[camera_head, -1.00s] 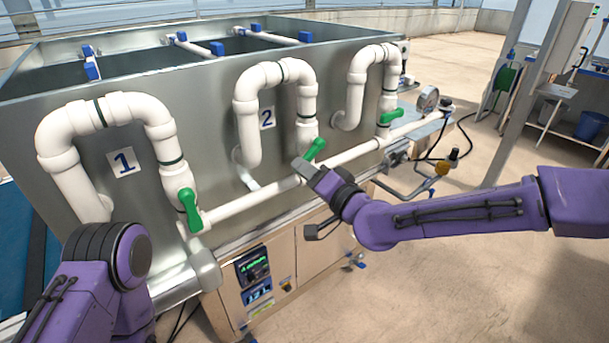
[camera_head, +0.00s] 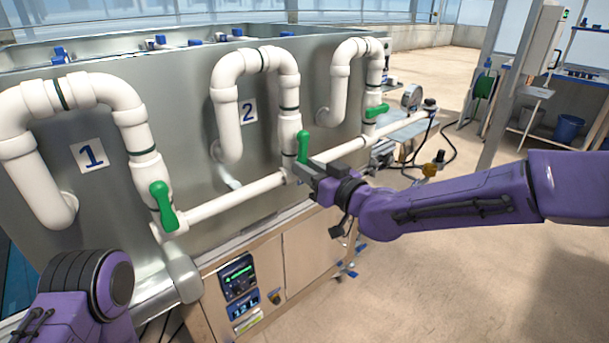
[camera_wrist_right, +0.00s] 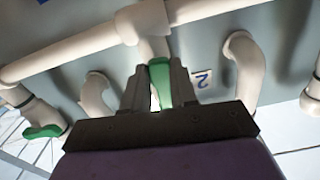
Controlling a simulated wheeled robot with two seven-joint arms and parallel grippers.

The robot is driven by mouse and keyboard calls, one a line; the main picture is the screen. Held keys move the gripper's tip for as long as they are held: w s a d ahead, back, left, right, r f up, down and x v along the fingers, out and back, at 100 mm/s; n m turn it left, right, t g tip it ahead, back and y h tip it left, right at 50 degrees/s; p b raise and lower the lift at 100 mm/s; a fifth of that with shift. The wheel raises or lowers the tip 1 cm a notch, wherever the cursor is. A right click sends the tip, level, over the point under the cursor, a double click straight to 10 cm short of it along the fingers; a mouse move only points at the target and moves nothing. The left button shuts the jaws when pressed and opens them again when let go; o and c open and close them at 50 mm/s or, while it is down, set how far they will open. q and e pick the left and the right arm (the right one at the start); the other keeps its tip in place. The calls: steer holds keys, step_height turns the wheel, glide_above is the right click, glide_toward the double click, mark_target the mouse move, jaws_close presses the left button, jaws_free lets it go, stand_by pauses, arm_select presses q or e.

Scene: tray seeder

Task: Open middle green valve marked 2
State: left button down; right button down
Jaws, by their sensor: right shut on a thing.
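The middle green valve handle (camera_head: 303,146) sits below the white pipe loop beside the label 2 (camera_head: 248,111). It stands nearly upright, roughly in line with its vertical pipe. My right gripper (camera_head: 301,172) is at the lower part of this handle. In the right wrist view the green handle (camera_wrist_right: 160,84) lies between the two fingers of my right gripper (camera_wrist_right: 160,90), which are shut on it. The fingers hide part of the handle and valve body. My left arm shows at the lower left, but its gripper is out of view.
A green valve (camera_head: 163,205) by label 1 (camera_head: 89,155) stands left, and another green valve (camera_head: 376,110) stands right. A white horizontal pipe (camera_head: 235,203) runs between the valves along the metal tank (camera_head: 190,150). A control panel (camera_head: 238,278) is below. Open floor lies right.

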steer(key=shift+w+d+n, duration=0.2)
steer(key=shift+d+n, duration=0.1)
steer(key=shift+n, duration=0.3)
steer(key=c, duration=0.9)
jaws_free()
steer(key=b+v, duration=0.1)
steer(key=v, duration=0.9)
steer(key=shift+s+d, duration=0.15)
steer(key=shift+d, duration=0.05)
